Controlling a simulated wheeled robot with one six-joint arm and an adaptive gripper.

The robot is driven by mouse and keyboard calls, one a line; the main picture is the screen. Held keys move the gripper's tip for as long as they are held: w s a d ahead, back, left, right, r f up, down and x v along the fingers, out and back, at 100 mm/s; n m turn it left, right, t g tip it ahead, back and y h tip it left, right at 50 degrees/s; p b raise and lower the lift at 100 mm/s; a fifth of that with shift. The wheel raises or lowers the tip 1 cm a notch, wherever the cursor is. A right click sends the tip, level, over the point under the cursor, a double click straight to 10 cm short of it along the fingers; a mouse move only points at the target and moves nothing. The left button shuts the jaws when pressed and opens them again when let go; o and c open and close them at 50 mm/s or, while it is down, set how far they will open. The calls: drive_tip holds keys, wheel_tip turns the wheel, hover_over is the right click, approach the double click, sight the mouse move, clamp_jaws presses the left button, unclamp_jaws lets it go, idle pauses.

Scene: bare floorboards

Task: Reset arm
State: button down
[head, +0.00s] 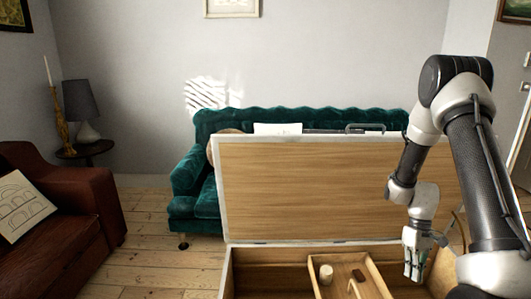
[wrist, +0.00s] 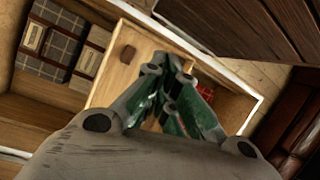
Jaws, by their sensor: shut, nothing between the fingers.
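My arm reaches in from the right in the head view. My gripper (head: 413,268) points down over the right part of an open wooden chest. In the wrist view my gripper (wrist: 165,98) has its fingers together with nothing between them. The chest's lid (head: 310,190) stands raised behind its box. Inside the box is a light wooden tray (head: 322,291) holding a small pale cylinder (head: 326,273) and a small brown block (head: 358,275). The wrist view shows the brown block (wrist: 127,53) left of the fingers and a red thing (wrist: 207,95) partly hidden behind them.
A green sofa (head: 187,205) stands behind the lid. A brown leather sofa (head: 75,225) with a cushion is at the left. A small dark table (head: 85,150) carries a lamp and candlestick. Bare floorboards (head: 155,260) lie open left of the chest.

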drive_tip(key=s+a+r+m+t, duration=0.1)
drive_tip(key=s+a+r+t, duration=0.2)
drive_tip(key=r, duration=0.9)
drive_tip(key=s+a+r+m+t, duration=0.1)
drive_tip(key=s+a+r+t, duration=0.1)
drive_tip(key=s+r, duration=0.7)
drive_tip(key=s+a+r+t+h, duration=0.1)
drive_tip(key=s+a+r+t, duration=0.2)
drive_tip(key=r, duration=1.2)
drive_tip(key=s+a, duration=0.1)
drive_tip(key=s, duration=0.2)
drive_tip(key=shift+a+r+m+t, duration=0.15)
drive_tip(key=shift+m+t, duration=0.15)
drive_tip(key=shift+m, duration=0.1)
